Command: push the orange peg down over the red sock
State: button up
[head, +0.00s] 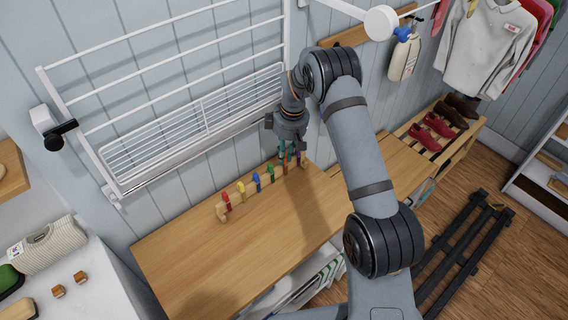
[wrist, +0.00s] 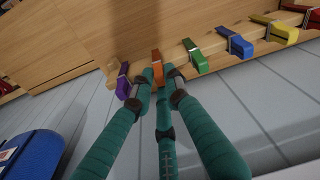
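The orange peg (wrist: 157,67) stands in a row of coloured pegs on a wooden rail in the wrist view. My gripper (wrist: 159,73) has teal fingers with dark joints. Two fingertips lie close on either side of the orange peg, with almost no gap, and a third finger is below. In the head view my gripper (head: 288,151) is low over the far end of the row, hiding the orange peg. I do not see a red sock in either view.
A purple peg (wrist: 123,86) is beside the left finger and a green peg (wrist: 195,58) beside the right. Blue (wrist: 236,43), yellow (wrist: 274,28) and red (head: 226,201) pegs continue the row. The wooden counter (head: 225,250) is clear in front. A white drying rack (head: 195,90) hangs above.

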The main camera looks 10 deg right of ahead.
grip_shut()
jog(key=shift+r+p, duration=2.25)
jog(key=shift+r, duration=1.15)
